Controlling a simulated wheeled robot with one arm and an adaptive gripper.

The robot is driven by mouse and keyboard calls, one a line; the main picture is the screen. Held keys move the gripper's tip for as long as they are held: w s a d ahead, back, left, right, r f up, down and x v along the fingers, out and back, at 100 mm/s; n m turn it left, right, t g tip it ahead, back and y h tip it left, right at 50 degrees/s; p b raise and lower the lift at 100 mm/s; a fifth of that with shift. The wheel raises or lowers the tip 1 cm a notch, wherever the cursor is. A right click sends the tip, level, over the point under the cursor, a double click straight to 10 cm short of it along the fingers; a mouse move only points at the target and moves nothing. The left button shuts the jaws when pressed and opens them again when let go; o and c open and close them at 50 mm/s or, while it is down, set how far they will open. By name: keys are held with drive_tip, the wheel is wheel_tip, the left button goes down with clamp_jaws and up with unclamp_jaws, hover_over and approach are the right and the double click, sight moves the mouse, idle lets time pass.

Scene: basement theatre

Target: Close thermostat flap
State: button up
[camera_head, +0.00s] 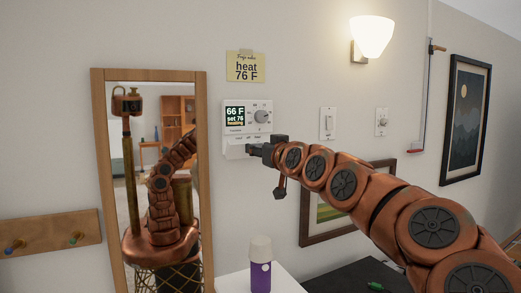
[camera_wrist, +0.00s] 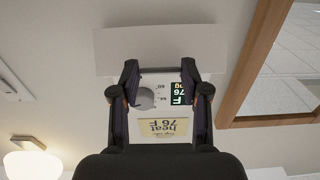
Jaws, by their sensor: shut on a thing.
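The white thermostat (camera_head: 247,116) hangs on the wall. Its screen (camera_head: 235,116) reads 66 F, set 76, heating, and a grey dial (camera_head: 261,116) is to the right. The flap (camera_head: 237,151) is a pale strip along the thermostat's lower edge and stands open, leaving the dial and screen uncovered. In the wrist view, which is upside down, the flap (camera_wrist: 175,42) is a wide plain panel at the top. My gripper (camera_head: 256,149) is at the flap's right part; its fingertips (camera_wrist: 160,70) meet the flap's edge, shut on it. The exact contact is hidden.
A yellow note (camera_head: 246,67) reading heat 76 F is above the thermostat. A wood-framed mirror (camera_head: 98,180) stands close on the left. A light switch (camera_head: 327,123) and wall lamp (camera_head: 371,38) are to the right. A purple bottle (camera_head: 260,272) stands below.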

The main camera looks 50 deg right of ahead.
sight(256, 145)
drive_tip(key=shift+c, duration=1.2)
drive_tip(key=shift+r, duration=0.2)
drive_tip(key=shift+w+d+r+g+p, duration=0.15)
drive_tip(key=shift+r+g+p, duration=0.25)
drive_tip(key=shift+g, duration=0.2)
drive_tip(key=shift+w+d+r+g+y+p, duration=0.1)
drive_tip(key=shift+w+r+g+y+p, duration=0.15)
drive_tip(key=shift+r+g+p, duration=0.2)
drive_tip(key=shift+w+r+g+y+p, duration=0.15)
drive_tip(key=shift+r+g+y+p, duration=0.15)
drive_tip(key=shift+g, duration=0.25)
drive_tip(key=shift+w+d+r+g+y+p, duration=0.1)
drive_tip(key=shift+w+r+g+y+p, duration=0.25)
drive_tip(key=shift+g+p, duration=0.45)
drive_tip(key=shift+w+r+g+p, duration=0.15)
drive_tip(key=shift+w+g+p, duration=0.1)
drive_tip(key=shift+g+p, duration=0.3)
